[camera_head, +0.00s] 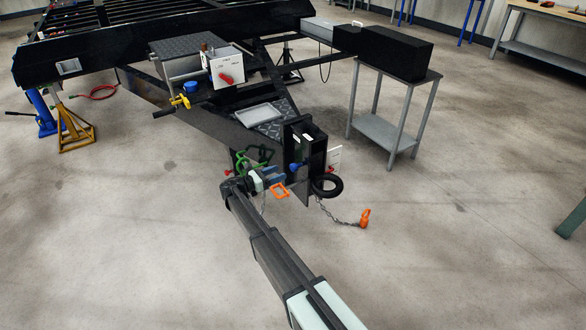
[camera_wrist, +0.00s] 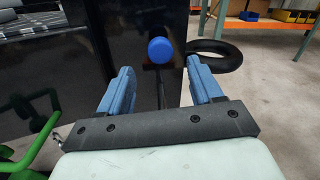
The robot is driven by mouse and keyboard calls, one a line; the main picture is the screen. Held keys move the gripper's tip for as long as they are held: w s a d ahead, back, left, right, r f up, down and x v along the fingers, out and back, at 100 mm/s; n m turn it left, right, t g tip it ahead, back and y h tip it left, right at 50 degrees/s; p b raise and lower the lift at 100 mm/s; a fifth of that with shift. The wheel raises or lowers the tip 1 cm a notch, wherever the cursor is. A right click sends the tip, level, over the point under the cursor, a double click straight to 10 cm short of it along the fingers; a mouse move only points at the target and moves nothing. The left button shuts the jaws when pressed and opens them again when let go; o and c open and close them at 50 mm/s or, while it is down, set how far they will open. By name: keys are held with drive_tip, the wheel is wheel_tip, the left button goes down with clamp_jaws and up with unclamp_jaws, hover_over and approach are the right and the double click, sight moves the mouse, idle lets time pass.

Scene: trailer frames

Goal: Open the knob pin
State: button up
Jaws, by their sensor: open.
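The knob pin shows as a round blue knob (camera_wrist: 161,50) on a black upright plate in the wrist view. It stands ahead of my gripper (camera_wrist: 160,82), between the lines of its two blue fingers and slightly beyond their tips. The fingers are apart and nothing is between them. In the head view a blue knob (camera_head: 295,167) sits on the front of the black hitch post (camera_head: 308,150). My gripper (camera_head: 274,175) is just left of it there. The pin's shaft is hidden behind the knob.
A black ring (camera_wrist: 215,56) sits right of the knob. Green tubing (camera_wrist: 32,130) is close at the left. A chain with an orange hook (camera_head: 364,218) lies on the floor. A grey stand (camera_head: 385,130) is at the right.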

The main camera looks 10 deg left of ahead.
sight(291, 168)
drive_tip(key=x, duration=0.8)
drive_tip(key=shift+w, duration=0.1)
drive_tip(key=shift+c, duration=0.4)
clamp_jaws()
